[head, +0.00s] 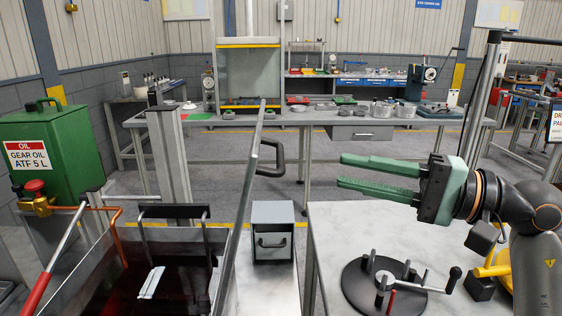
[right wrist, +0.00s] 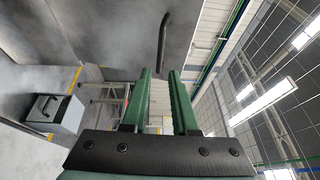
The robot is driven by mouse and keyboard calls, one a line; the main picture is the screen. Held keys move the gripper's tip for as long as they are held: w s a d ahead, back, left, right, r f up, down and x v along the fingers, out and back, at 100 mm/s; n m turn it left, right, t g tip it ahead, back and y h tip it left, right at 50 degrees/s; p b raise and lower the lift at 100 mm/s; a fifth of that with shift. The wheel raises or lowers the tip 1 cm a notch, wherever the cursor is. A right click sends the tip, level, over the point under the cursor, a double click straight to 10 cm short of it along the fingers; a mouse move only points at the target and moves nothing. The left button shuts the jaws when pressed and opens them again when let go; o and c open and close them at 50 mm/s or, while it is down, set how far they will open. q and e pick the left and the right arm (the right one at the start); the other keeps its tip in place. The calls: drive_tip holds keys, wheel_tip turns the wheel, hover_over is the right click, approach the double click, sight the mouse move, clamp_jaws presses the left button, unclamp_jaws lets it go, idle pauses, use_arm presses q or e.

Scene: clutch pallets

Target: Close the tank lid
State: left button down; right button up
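The tank (head: 165,290) is at the lower left of the head view, with dark red liquid inside. Its lid (head: 243,200) stands raised, seen nearly edge-on as a tall grey panel. A dark bar handle (head: 279,158) sticks out from the lid's right face. In the right wrist view the lid's grey face fills the upper left, and the handle (right wrist: 163,45) shows just beyond the fingertips. My right gripper (head: 342,171) has green fingers pointing left toward the handle; they are apart and empty, with a gap to the handle in the head view. My left gripper is not in view.
A grey box with a handle (head: 272,232) stands right of the lid. A black round fixture with a crank (head: 362,285) sits on the table below my right arm. A green gear oil can (head: 45,150) and red-handled lever (head: 38,290) are at left.

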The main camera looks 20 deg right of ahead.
sight(280, 154)
drive_tip(key=p+x, duration=0.4)
drive_tip(key=x, duration=0.7)
drive_tip(key=shift+a, duration=0.15)
clamp_jaws()
drive_tip(key=shift+f, duration=0.1)
idle(0.9)
